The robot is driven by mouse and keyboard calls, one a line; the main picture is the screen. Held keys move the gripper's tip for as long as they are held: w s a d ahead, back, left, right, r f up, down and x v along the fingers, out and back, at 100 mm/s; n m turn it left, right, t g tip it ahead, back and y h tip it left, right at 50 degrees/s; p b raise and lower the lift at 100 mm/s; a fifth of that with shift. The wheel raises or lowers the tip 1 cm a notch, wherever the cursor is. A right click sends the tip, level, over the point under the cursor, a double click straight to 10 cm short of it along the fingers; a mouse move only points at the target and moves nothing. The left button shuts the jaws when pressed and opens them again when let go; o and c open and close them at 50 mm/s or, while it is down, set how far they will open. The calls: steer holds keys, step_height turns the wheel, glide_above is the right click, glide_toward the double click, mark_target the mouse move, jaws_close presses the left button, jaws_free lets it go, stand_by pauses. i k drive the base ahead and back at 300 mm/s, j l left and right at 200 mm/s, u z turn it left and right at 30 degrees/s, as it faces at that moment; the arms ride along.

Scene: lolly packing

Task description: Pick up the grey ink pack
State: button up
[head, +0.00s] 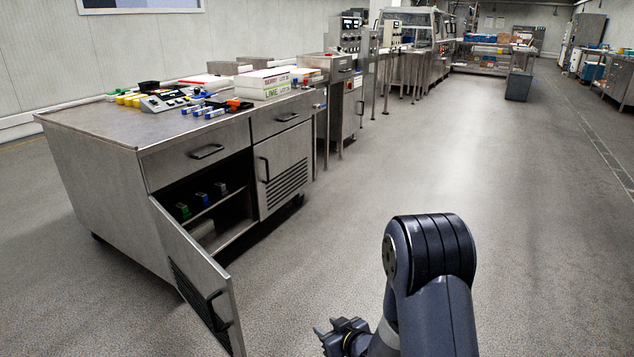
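A small grey ink pack (221,189) stands on a shelf inside the open cabinet of the steel workbench. It is the rightmost of a row, with a blue pack (202,199) and a green pack (183,211) to its left. My gripper (325,328) is low at the bottom of the picture, well to the right of the cabinet and apart from it. Its two fingertips show apart, with nothing seen between them. Part of the gripper is hidden by my arm.
The cabinet's left door (204,285) hangs open towards me, left of my gripper. The right door (283,172) is shut. A pale object (203,231) lies below the shelf. The benchtop (90,122) holds boxes, markers and a device.

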mark_target(221, 189)
steer(key=i+l+z, duration=0.3)
steer(key=i, duration=0.55)
steer(key=i+j+z, duration=0.1)
steer(key=i+z, duration=0.15)
steer(key=i, duration=0.55)
steer(key=i+j+u, duration=0.35)
steer(key=i+u, duration=0.75)
steer(key=i, duration=0.15)
steer(key=i+j+u, duration=0.1)
steer(key=j, duration=0.3)
steer(key=i+j+u, duration=0.15)
steer(key=j, duration=0.25)
steer(key=i+j+u, duration=0.1)
steer(key=i+j, duration=0.2)
